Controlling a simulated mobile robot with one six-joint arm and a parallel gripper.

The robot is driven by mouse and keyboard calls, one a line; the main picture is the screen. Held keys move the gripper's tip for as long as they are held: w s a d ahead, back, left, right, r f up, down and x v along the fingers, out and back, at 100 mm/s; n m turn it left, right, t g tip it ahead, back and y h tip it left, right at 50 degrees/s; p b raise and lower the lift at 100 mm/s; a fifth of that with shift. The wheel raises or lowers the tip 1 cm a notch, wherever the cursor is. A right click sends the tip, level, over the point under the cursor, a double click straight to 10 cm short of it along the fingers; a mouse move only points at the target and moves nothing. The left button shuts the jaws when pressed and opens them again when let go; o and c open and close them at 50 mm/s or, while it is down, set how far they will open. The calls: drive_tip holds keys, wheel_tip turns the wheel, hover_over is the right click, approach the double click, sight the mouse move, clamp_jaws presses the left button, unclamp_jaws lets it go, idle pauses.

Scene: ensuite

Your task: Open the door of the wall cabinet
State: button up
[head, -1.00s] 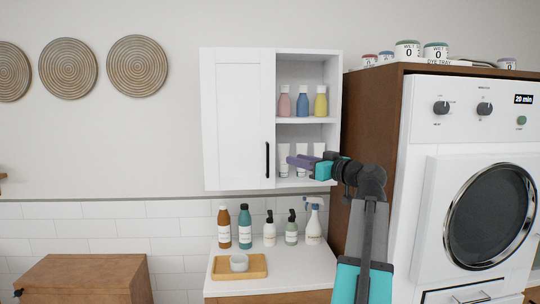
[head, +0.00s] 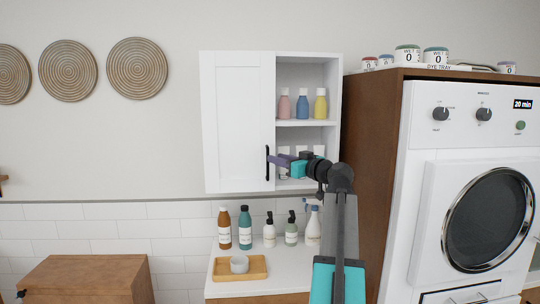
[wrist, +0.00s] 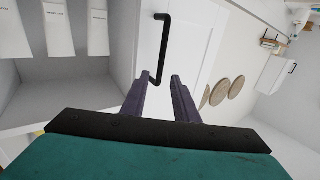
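The white wall cabinet (head: 308,125) hangs on the wall, its right half open-fronted with shelves. Its door (head: 233,120) covers the left half and looks shut. A black vertical bar handle (head: 267,163) sits low on the door's right edge. My gripper (head: 272,160) is at the handle's height, its tips close to it. In the wrist view the two purple fingers (wrist: 162,82) are apart, with the lower end of the handle (wrist: 159,60) just ahead of and between the tips. I cannot tell whether they touch it.
Pink, blue and yellow bottles (head: 303,104) stand on the cabinet's middle shelf, and white tubes are behind my gripper. Below, a counter (head: 290,269) holds several bottles and a wooden tray (head: 257,271). A tall brown unit with a washer (head: 470,180) stands at the right.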

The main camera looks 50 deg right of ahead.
drive_tip(key=shift+w+d+p, duration=0.15)
drive_tip(key=shift+w+p, duration=0.15)
drive_tip(key=shift+w, duration=0.85)
drive_tip(key=shift+w+d+p, duration=0.1)
drive_tip(key=shift+w+p, duration=0.15)
drive_tip(key=shift+w, duration=0.9)
clamp_jaws()
drive_tip(key=shift+a, duration=0.15)
